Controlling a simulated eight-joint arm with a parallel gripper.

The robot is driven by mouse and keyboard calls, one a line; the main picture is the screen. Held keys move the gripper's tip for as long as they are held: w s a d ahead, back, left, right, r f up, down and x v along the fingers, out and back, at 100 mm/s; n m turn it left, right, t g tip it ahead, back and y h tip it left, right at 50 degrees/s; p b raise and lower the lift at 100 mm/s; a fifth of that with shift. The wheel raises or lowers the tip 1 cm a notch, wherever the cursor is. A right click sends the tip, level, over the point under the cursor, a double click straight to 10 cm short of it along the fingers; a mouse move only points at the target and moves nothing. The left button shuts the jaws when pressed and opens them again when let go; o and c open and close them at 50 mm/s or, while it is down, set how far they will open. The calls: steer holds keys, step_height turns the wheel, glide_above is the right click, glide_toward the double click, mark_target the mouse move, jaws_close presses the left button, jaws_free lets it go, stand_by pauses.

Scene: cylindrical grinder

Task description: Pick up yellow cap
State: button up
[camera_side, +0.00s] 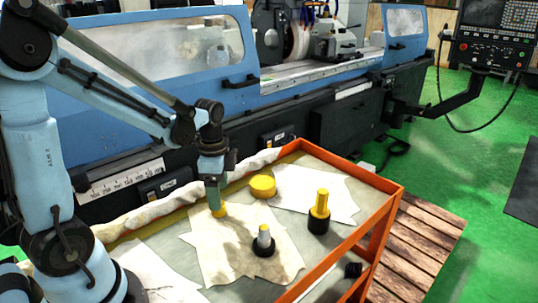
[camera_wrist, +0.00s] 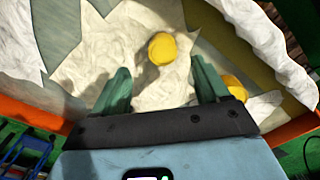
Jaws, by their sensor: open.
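A small round yellow cap (camera_side: 219,211) lies on a pale cloth on the cart, just below my gripper (camera_side: 214,200). In the wrist view a round yellow cap (camera_wrist: 162,48) lies on the cloth, ahead of the gap between my fingertips (camera_wrist: 160,68). The green fingers are spread apart with nothing between them. A larger, squat yellow cylinder (camera_side: 262,186) stands right of my gripper in the side view. A second yellow thing (camera_wrist: 235,87) shows beside the right finger in the wrist view, partly hidden by the gripper.
The cart has an orange rim (camera_side: 345,166). A crumpled cloth (camera_side: 150,212) lines the back edge. The blue grinder (camera_side: 225,85) stands behind.

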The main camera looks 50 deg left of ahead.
steer(key=f, duration=0.3)
steer(key=shift+a+f, duration=0.2)
steer(key=shift+a, duration=0.2)
steer(key=shift+f, duration=0.85)
steer(key=c, duration=1.1)
steer(key=shift+r, duration=0.2)
step_height(320, 180, up, 4)
steer(key=shift+f, duration=0.15)
steer(key=d+r, duration=0.2)
steer(key=d, duration=0.3)
steer(key=d+r, duration=0.3)
steer(key=d, duration=0.3)
steer(key=w+d+r, duration=0.1)
steer(key=d+r, duration=0.2)
steer(key=d, duration=0.2)
steer(key=shift+d, duration=0.2)
